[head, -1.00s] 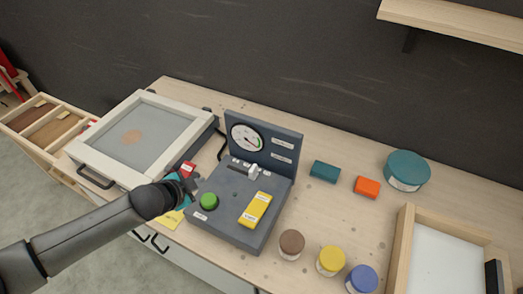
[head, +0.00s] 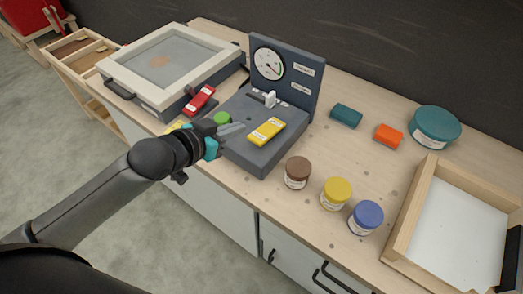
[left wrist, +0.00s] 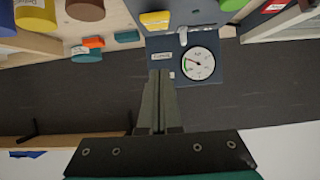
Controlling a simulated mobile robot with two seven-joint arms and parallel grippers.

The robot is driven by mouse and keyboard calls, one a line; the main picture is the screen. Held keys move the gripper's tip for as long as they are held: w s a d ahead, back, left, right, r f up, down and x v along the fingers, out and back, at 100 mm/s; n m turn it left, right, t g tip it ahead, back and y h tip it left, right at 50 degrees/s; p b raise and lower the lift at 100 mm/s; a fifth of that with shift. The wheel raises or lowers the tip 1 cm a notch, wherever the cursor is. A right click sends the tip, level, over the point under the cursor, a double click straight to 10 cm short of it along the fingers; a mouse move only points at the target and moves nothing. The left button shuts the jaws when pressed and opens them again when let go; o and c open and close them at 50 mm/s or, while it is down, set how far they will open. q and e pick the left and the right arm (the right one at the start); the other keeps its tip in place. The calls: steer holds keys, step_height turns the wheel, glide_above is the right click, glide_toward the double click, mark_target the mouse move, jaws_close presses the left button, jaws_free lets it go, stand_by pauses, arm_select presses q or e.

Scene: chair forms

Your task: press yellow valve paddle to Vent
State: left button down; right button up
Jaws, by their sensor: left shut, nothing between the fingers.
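The yellow valve paddle (head: 266,131) lies on the top of a dark grey control box (head: 255,155), with small white labels on it. In the left wrist view it shows at the top (left wrist: 155,18). My left gripper (head: 238,127) is shut and empty. Its fingertips are at the box's left part, beside the green button (head: 222,117) and to the left of the paddle, apart from it. Whether they touch the box I cannot tell. A dial gauge (head: 269,64) stands on the box's back plate. The label wording is too small to read. My right gripper is out of view.
A white lever (head: 270,98) stands behind the paddle. A red paddle (head: 200,99) is by the framed unit (head: 170,62) on the left. Brown (head: 297,172), yellow (head: 336,193) and blue (head: 366,217) jars stand at the front right. A wooden tray (head: 410,205) is at far right.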

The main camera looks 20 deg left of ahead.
arm_select(q)
steer(key=shift+s+r, duration=0.1)
steer(key=shift+s, duration=0.15)
steer(key=shift+w, duration=0.15)
steer(key=b, duration=0.2)
glide_above(256, 138)
steer(key=f, duration=0.4)
steer(key=shift+w+d+f, duration=0.2)
steer(key=shift+w, duration=0.1)
steer(key=f, duration=0.3)
steer(key=shift+s+f, duration=0.15)
steer(key=shift+s, duration=0.05)
steer(key=shift+s+a+f, duration=0.1)
steer(key=shift+f, duration=0.35)
steer(key=shift+b, duration=0.35)
